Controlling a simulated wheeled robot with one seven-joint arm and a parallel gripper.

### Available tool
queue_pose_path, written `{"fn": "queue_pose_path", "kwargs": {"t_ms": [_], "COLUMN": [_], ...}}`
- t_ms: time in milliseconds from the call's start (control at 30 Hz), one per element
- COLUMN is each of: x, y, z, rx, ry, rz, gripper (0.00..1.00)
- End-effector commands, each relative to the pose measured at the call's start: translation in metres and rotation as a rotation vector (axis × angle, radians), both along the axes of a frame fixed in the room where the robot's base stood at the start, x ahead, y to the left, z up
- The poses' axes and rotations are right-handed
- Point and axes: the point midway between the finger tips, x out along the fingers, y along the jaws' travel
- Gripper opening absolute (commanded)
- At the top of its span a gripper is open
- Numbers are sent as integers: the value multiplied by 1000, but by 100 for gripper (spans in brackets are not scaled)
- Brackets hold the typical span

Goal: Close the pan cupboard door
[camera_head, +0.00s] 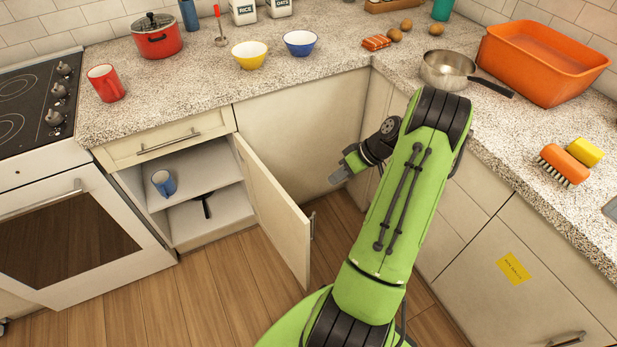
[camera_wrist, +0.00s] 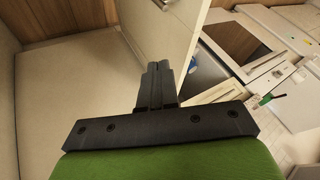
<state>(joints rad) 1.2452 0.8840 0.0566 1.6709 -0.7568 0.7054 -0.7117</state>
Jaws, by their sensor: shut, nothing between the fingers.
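The pan cupboard door (camera_head: 270,212) stands wide open, hinged at the cupboard's right side, its inner face towards the cupboard. Its handle (camera_head: 312,226) is on the outer face, near the free edge. The cupboard (camera_head: 222,226) shows a blue mug (camera_head: 164,183) on the upper shelf and a dark handle (camera_head: 205,204), perhaps a pan's, below. My gripper (camera_head: 345,173) is shut and empty, to the right of the door on its outer side, apparently apart from it. In the wrist view, the shut fingers (camera_wrist: 157,72) point towards the pale door (camera_wrist: 163,28).
A drawer (camera_head: 166,145) above the cupboard is shut. The oven (camera_head: 72,235) stands at left. A plain corner panel (camera_head: 300,130) is behind the door, and cabinets (camera_head: 500,260) line the right. Wooden floor (camera_head: 215,290) is clear before the cupboard.

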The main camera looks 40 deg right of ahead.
Motion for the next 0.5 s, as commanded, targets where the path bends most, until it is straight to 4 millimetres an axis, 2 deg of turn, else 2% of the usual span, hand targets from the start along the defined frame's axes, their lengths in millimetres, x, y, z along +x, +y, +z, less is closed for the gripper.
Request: {"fn": "queue_pose_path", "kwargs": {"t_ms": [400, 467, 500], "x": [37, 43, 44], "y": [38, 43, 52], "z": [-72, -82, -80], "rx": [4, 3, 2], "ry": [5, 5, 5], "rz": [3, 3, 4], "gripper": [0, 0, 0]}}
